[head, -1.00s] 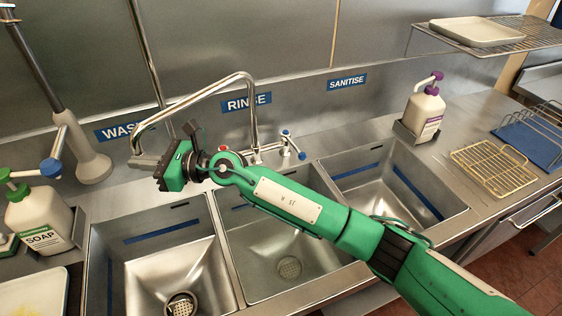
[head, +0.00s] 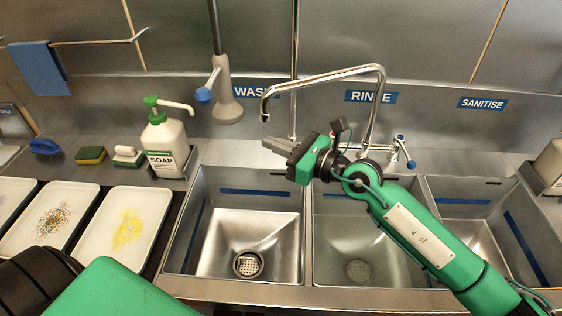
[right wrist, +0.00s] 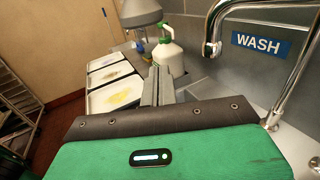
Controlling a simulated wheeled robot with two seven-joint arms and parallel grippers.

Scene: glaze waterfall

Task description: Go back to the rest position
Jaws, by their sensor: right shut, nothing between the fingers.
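My right gripper (head: 278,144) is in front of the tall curved tap (head: 375,90), over the back of the wash and rinse basins. Its fingers point left and are shut, with nothing between them. In the right wrist view the closed grey fingers (right wrist: 157,86) point toward the soap bottle (right wrist: 168,50). My right arm comes in from the lower right, across the rinse basin (head: 345,235). Part of my left arm (head: 120,290) shows at the bottom left; its gripper is out of view.
The wash basin (head: 215,220) is empty. The soap bottle also shows in the head view (head: 165,140), left of the basins. The tap spout hangs close to my right fingers.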

